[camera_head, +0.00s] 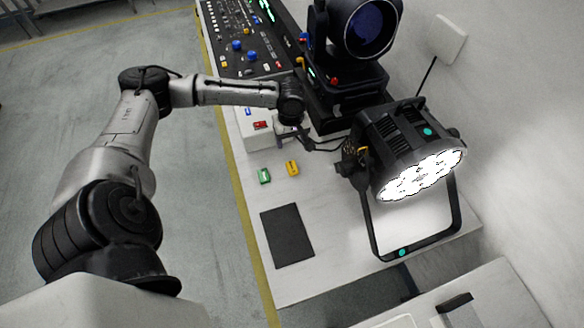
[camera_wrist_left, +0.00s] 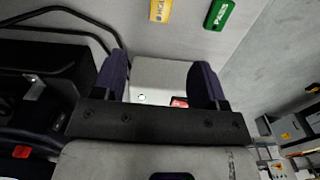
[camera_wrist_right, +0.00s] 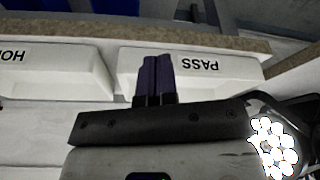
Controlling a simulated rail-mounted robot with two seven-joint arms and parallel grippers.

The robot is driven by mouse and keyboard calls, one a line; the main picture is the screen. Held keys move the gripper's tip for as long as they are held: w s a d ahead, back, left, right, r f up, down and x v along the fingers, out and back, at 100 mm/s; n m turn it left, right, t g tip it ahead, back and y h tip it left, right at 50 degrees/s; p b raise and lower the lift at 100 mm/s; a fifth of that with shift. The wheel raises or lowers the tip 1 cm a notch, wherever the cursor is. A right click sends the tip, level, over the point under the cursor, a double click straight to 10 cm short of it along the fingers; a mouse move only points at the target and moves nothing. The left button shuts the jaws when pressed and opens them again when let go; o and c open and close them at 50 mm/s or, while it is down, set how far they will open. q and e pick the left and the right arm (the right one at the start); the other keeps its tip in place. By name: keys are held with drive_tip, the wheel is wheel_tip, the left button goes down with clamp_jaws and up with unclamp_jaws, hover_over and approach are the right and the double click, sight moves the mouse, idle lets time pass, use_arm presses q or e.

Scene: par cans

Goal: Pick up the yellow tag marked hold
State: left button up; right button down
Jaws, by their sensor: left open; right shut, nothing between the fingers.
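The yellow tag (camera_head: 292,168) lies on the white bench, right of the green tag (camera_head: 264,176). In the left wrist view the yellow tag (camera_wrist_left: 160,10) is cut by the top edge, with its lettering too small to read surely; the green tag (camera_wrist_left: 219,14) reads PASS. My left gripper (camera_wrist_left: 162,72) is open and empty; in the head view it (camera_head: 292,134) is beyond the yellow tag, beside the white box. My right gripper (camera_wrist_right: 157,78) is shut and empty, in front of white bins marked HOLD (camera_wrist_right: 50,72) and PASS (camera_wrist_right: 195,65); the head view does not show it.

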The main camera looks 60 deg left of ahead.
use_arm(q)
drive_tip(key=b, duration=0.2)
hover_over(292, 166)
wheel_tip(292, 166, down, 8)
drive_tip(key=shift+a+f, duration=0.15)
drive_tip(key=shift+f, duration=0.05)
drive_tip(key=shift+f+b, duration=0.95)
drive_tip(key=shift+f, duration=1.75)
drive_tip(key=c, duration=1)
